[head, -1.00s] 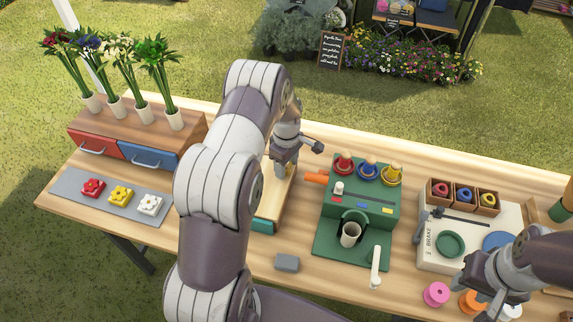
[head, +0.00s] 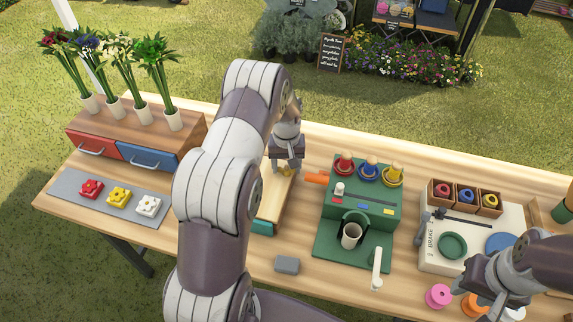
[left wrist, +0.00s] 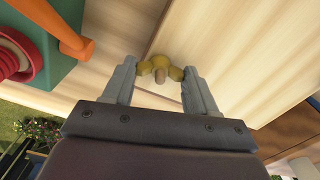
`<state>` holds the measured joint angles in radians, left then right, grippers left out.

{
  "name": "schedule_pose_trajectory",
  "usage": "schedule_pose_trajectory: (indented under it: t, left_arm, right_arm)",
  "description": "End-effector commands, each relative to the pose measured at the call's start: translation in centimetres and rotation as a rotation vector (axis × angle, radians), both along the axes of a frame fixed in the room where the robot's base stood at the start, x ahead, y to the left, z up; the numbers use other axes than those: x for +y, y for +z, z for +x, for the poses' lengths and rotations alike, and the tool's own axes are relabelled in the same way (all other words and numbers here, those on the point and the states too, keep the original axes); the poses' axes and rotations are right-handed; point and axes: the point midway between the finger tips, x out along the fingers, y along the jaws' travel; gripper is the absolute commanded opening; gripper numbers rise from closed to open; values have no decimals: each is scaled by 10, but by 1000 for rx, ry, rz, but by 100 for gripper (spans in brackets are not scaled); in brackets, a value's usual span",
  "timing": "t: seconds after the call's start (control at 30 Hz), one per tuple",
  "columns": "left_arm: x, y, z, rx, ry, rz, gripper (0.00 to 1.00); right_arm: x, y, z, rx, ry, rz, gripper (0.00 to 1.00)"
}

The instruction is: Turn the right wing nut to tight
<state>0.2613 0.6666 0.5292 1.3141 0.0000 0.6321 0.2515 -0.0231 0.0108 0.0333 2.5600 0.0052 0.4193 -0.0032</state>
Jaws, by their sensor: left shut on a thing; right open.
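A yellow wing nut (left wrist: 160,68) sits on a pale wooden board and shows between my left fingertips in the left wrist view. My left gripper (left wrist: 160,78) is shut on it, one finger at each wing. In the head view my left gripper (head: 288,168) points down over the wooden board (head: 270,200), and the nut is mostly hidden there. My right gripper (head: 490,302) is open and empty at the lower right, above the spools. My left arm hides part of the board's left side, so any other wing nut is not visible.
A green machine (head: 385,215) with an orange handle (head: 317,178) stands close to the right of the board. A grey block (head: 287,264) lies in front. A drawer unit (head: 145,150) is at left, a white brake station (head: 435,235) at right.

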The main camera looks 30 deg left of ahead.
Motion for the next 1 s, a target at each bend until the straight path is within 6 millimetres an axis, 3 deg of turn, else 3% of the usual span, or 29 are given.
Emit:
schedule_pose_trajectory:
  t: [1.0]
  left_arm:
    - [0,1,1,-3,-961,2,27]
  right_arm:
    - [0,-6,0,0,0,0,43]
